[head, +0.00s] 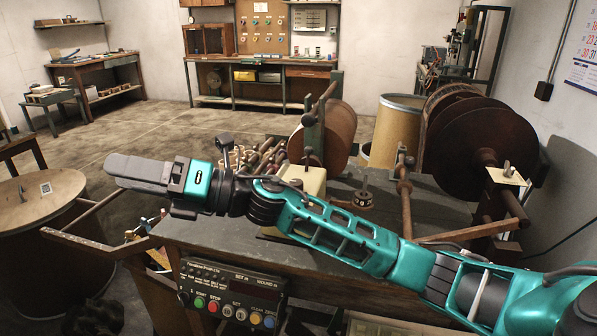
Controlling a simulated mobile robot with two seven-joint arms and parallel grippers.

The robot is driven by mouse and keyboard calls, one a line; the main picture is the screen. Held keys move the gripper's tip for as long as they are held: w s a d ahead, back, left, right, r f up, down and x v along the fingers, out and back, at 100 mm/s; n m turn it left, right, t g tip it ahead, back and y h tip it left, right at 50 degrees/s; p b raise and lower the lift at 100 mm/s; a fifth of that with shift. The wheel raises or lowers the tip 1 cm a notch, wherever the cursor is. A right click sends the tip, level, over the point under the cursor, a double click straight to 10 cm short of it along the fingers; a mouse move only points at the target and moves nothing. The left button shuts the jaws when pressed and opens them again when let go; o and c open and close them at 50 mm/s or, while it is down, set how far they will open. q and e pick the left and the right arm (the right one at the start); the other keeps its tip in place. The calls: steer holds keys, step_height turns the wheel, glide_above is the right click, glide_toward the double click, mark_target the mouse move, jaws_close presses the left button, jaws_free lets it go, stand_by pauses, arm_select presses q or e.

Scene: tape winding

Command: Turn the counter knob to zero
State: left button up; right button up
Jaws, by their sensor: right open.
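The control box (233,287) hangs at the front of the bench, low in the head view. It has a dark display, coloured buttons and a small dark knob (184,298) at its left edge. A small round brown piece with a pin and pale marks (363,198) sits on the bench; I cannot tell whether it is the counter knob, and its marks are too small to read. My right arm reaches from the lower right across the bench. My right gripper (122,167) is open, over the left end, apart from the control box and the round piece. My left gripper is not in view.
The bench (340,268) carries a winding machine with a brown disc (338,130) and large dark reels (475,135) at right. A drum (397,128) stands behind. A round-topped barrel (40,192) is at left. The floor (150,125) beyond is mostly clear.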

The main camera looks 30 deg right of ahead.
steer(key=n+g, duration=0.4)
steer(key=n, duration=0.1)
steer(key=n+g+h, duration=0.5)
steer(key=n+h, duration=0.4)
steer(key=h, duration=0.6)
glide_toward(298, 181)
steer(key=x, duration=0.8)
steer(key=shift+f+b, duration=0.2)
steer(key=shift+b, duration=0.2)
jaws_close()
